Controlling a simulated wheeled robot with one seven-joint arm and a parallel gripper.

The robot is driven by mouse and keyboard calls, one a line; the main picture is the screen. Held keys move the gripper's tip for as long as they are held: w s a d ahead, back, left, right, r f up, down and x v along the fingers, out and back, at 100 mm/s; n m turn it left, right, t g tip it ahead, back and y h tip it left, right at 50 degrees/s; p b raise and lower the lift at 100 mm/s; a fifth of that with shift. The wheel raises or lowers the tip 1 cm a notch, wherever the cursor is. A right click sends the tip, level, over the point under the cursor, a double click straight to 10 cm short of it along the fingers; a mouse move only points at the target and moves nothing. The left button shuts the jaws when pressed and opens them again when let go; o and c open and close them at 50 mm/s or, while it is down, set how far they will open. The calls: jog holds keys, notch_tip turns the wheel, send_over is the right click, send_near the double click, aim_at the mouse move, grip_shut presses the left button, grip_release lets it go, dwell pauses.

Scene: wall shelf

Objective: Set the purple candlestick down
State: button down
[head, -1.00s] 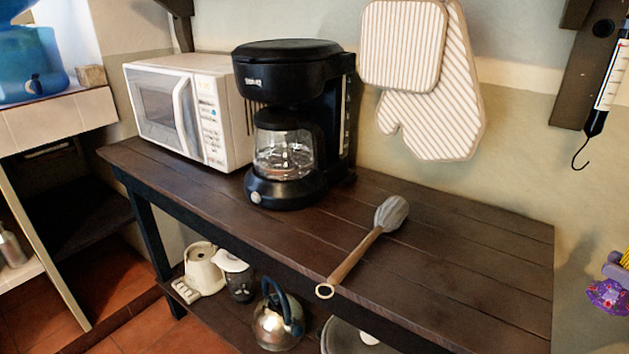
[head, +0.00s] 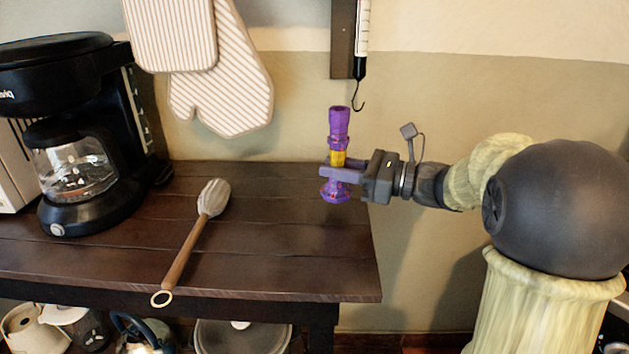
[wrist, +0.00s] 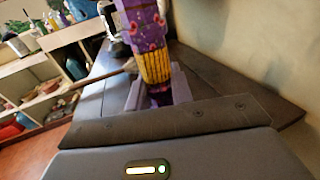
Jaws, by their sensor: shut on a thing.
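The purple candlestick (head: 339,128) has a yellow band at its middle and a flared foot. It stands upright in my gripper (head: 336,170), which is shut around it near the yellow band. In the head view the candlestick is over the right end of the dark wooden table (head: 290,250). I cannot tell whether its foot touches the tabletop. In the wrist view the candlestick (wrist: 152,50) rises between the fingers, and its foot is hidden.
A brush-like utensil (head: 187,245) with a wooden handle lies on the table, left of the candlestick. A black coffee maker (head: 75,140) stands farther left. Striped mitts (head: 225,90) and a hooked gauge (head: 361,50) hang on the wall. Tabletop around the candlestick is clear.

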jog(key=shift+x, duration=1.7)
jog(key=shift+a, duration=0.15)
jog(key=f, duration=0.1)
jog(key=f+b, duration=0.1)
jog(key=f, duration=0.1)
jog(key=shift+w+a+f, duration=0.25)
jog(key=shift+a+f, duration=0.05)
jog(key=shift+a, duration=0.1)
jog(key=c, duration=1.2)
grip_release()
jog(key=shift+c, duration=0.2)
jog(key=shift+d, duration=0.1)
jog(key=v, duration=1.1)
jog(key=shift+s+d, duration=0.2)
jog(key=shift+d, duration=0.2)
